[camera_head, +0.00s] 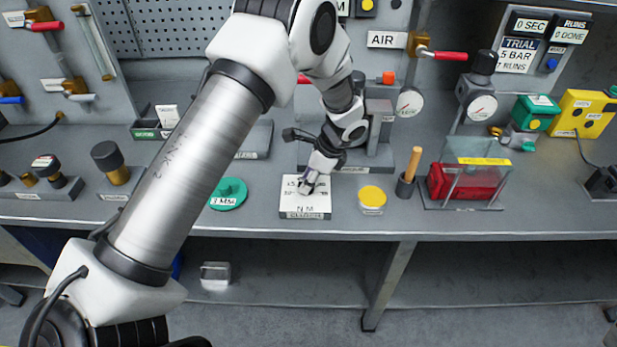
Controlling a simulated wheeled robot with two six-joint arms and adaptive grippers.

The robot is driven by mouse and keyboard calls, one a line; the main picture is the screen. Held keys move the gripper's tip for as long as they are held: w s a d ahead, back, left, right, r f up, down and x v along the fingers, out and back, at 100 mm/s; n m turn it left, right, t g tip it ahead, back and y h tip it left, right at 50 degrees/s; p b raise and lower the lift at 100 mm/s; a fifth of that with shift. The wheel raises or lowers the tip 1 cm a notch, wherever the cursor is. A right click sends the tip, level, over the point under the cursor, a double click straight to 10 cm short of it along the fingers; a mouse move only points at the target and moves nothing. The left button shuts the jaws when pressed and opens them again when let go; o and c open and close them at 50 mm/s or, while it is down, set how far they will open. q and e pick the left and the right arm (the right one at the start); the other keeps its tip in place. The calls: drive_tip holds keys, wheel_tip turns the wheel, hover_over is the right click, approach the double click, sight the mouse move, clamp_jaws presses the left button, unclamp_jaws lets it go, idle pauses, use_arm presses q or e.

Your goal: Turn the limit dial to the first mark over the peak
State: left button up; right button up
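The limit dial appears to be the pale square plate marked "N M" (305,207) near the front of the bench, with small figures along its upper part. My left gripper (308,186) points down over the upper middle of this plate, with its fingertips at or just above a small light part there. The gripper and wrist hide that part and some of the figures, so the dial's setting cannot be read. I cannot tell whether the fingers are closed on the knob. No peak reading is legible. My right gripper is not in view.
A green disc (228,193) lies left of the plate. A clear guard over a red block (468,183) is further right. My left arm covers the bench's left middle.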

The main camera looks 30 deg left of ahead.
use_arm(q)
drive_tip(key=shift+w+d+f, duration=0.1)
drive_tip(key=shift+w+f, duration=0.5)
drive_tip(key=shift+f, duration=0.25)
drive_tip(key=shift+s+r, duration=0.1)
drive_tip(key=shift+r, duration=0.05)
drive_tip(key=shift+c, duration=0.4)
drive_tip(key=shift+s+r, duration=0.2)
drive_tip(key=shift+s, duration=0.15)
clamp_jaws()
drive_tip(key=shift+w, duration=0.1)
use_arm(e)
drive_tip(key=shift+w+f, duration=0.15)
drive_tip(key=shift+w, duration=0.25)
use_arm(q)
drive_tip(key=shift+f, duration=0.1)
drive_tip(key=n+g, duration=0.1)
drive_tip(key=n, duration=0.2)
drive_tip(key=shift+w+h+p, duration=0.1)
drive_tip(key=shift+h+p, duration=0.2)
drive_tip(key=shift+w+a+f+n+g+h, duration=0.15)
drive_tip(key=shift+n+g+h, duration=0.2)
drive_tip(key=shift+n, duration=0.85)
drive_tip(key=shift+s+a+r+n+g+h, duration=0.1)
drive_tip(key=shift+n+g+h, duration=0.25)
drive_tip(key=shift+n, duration=0.85)
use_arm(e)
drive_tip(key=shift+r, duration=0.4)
use_arm(q)
drive_tip(key=shift+w, duration=0.1)
